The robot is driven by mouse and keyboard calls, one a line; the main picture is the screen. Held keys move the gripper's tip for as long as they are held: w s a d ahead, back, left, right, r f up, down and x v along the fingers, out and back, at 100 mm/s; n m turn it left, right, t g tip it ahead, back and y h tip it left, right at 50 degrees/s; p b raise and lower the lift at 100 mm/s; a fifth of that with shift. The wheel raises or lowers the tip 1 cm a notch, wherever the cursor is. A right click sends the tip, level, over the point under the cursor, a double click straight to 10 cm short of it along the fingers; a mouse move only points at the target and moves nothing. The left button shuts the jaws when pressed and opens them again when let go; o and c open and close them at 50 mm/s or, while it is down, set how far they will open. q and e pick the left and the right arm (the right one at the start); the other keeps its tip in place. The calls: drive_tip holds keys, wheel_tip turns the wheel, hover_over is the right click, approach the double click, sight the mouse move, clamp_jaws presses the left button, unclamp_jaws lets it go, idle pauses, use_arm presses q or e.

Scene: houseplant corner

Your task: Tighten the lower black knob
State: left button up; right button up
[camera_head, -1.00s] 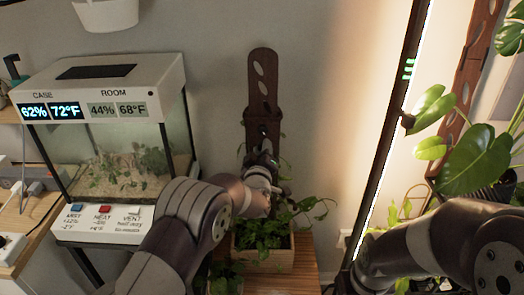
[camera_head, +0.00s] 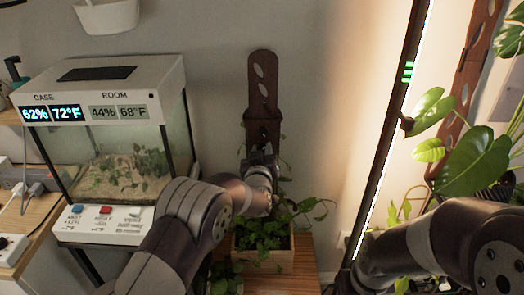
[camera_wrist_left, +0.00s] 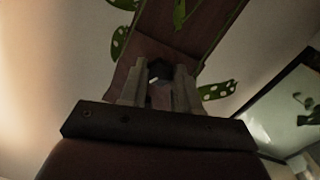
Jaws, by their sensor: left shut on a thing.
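A tall brown slotted wooden support (camera_head: 262,85) stands against the wall behind a wooden planter. My left gripper (camera_head: 262,156) is at the lower part of this support and hides the knob in the head view. In the left wrist view, the black knob (camera_wrist_left: 159,69) sits against the brown wood, between the two fingers of my left gripper (camera_wrist_left: 160,86). The gripper is shut on it, with a finger on each side. My right arm enters at the lower right of the head view, but its gripper is not seen.
A glass terrarium case (camera_head: 125,150) with displays and buttons stands to the left of my left arm. A wooden planter (camera_head: 264,262) with leafy plants is below the gripper. A bright light pole (camera_head: 392,130) and a large-leaved plant (camera_head: 470,160) are to the right.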

use_arm(q)
drive_tip(key=m+p, duration=0.1)
drive_tip(key=m, duration=0.2)
drive_tip(key=shift+r+m, duration=0.15)
drive_tip(key=shift+m, duration=0.15)
drive_tip(key=m+p, duration=0.2)
drive_tip(key=m, duration=0.1)
drive_tip(key=shift+y, duration=0.3)
drive_tip(key=m+p, duration=0.2)
drive_tip(key=m, duration=0.1)
drive_tip(key=shift+d+m+g, duration=0.1)
drive_tip(key=shift+m+g, duration=0.2)
drive_tip(key=shift+m, duration=0.1)
drive_tip(key=m+p, duration=0.2)
drive_tip(key=m, duration=0.2)
drive_tip(key=shift+y, duration=0.4)
drive_tip(key=m+p, duration=0.1)
drive_tip(key=m, duration=0.3)
drive_tip(key=shift+y, duration=0.4)
drive_tip(key=shift+d+f+m+p, duration=0.15)
drive_tip(key=shift+m+p, duration=0.45)
drive_tip(key=shift+m, duration=1.3)
drive_tip(key=o, duration=1.1)
drive_tip(key=shift+c, duration=0.2)
drive_tip(key=shift+s, duration=0.1)
